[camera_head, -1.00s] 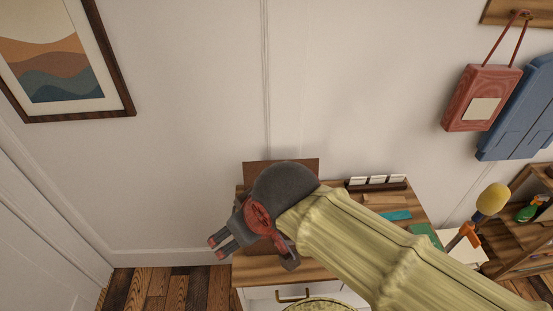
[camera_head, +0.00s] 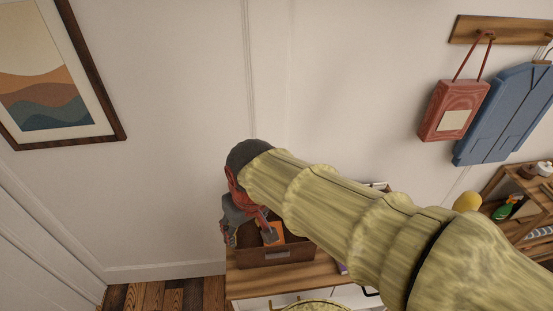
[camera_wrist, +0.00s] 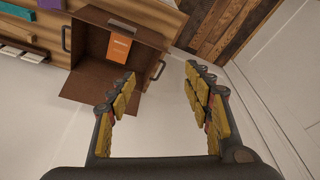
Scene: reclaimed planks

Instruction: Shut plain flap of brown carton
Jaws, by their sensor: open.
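The brown carton (camera_head: 275,256) stands on the wooden top, partly hidden by my arm in the head view. In the wrist view the carton (camera_wrist: 91,32) is open, with an orange packet (camera_wrist: 120,46) inside. A plain brown flap (camera_wrist: 100,88) is folded outward on its wall side. My gripper (camera_wrist: 160,82) is open and empty, with its two fingers spread beside the carton and flap. The left fingertip overlaps the flap's edge in the picture; I cannot tell if they touch. In the head view my gripper (camera_head: 243,228) is at the carton's left end.
The pale wall is close behind the carton. Small coloured items (camera_wrist: 27,22) lie on the wooden top beside it. A framed picture (camera_head: 50,75) hangs at left. Plank floor (camera_head: 165,294) is clear.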

